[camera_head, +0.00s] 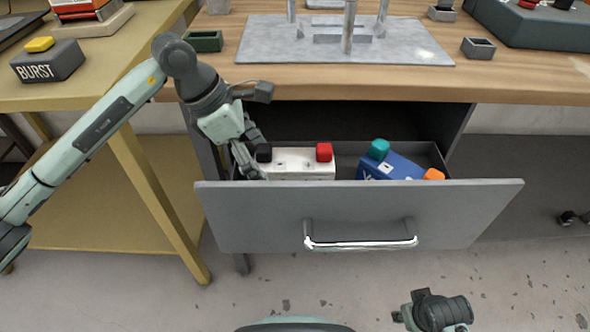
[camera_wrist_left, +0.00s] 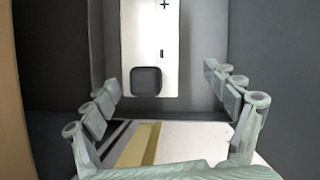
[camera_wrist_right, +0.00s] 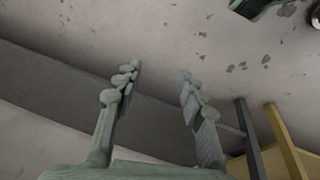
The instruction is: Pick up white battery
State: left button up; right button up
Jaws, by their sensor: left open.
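The white battery (camera_head: 300,162) lies in the open grey drawer, with a black terminal at its left end and a red one at its right end. In the left wrist view the battery (camera_wrist_left: 151,40) is ahead, with its black-capped end nearest and a plus mark on top. My left gripper (camera_head: 250,160) reaches down into the drawer at the battery's left end. In its wrist view my left gripper (camera_wrist_left: 164,88) is open, its fingers spread to either side of the black end. My right gripper (camera_wrist_right: 158,80) is open and empty over the floor, away from the drawer.
The drawer's front panel (camera_head: 270,215) has a metal handle (camera_head: 360,243). A blue battery (camera_head: 395,168) with teal and orange terminals lies tilted at the drawer's right. The wooden worktop (camera_head: 300,80) overhangs the drawer's back. A yellow table (camera_head: 120,90) stands at left.

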aim_at(295, 158)
pick_arm(q)
jog(key=d, duration=0.4)
jog(key=w+d+p, duration=0.1)
jog(key=d, duration=0.1)
jog(key=shift+f, duration=0.6)
jog(key=c, duration=1.7)
jog(key=shift+w, duration=0.1)
jog(key=shift+c, duration=1.4)
grip_shut()
pick_arm(e)
jog(key=f, duration=0.2)
jog(key=shift+s+f, duration=0.2)
jog(key=shift+f, duration=0.15)
pick_arm(q)
jog(key=shift+w+d+r, duration=0.1)
jog(key=shift+r, duration=0.25)
jog(key=shift+f, duration=0.1)
pick_arm(e)
jog(key=shift+s+f, duration=0.1)
jog(key=shift+s, duration=0.15)
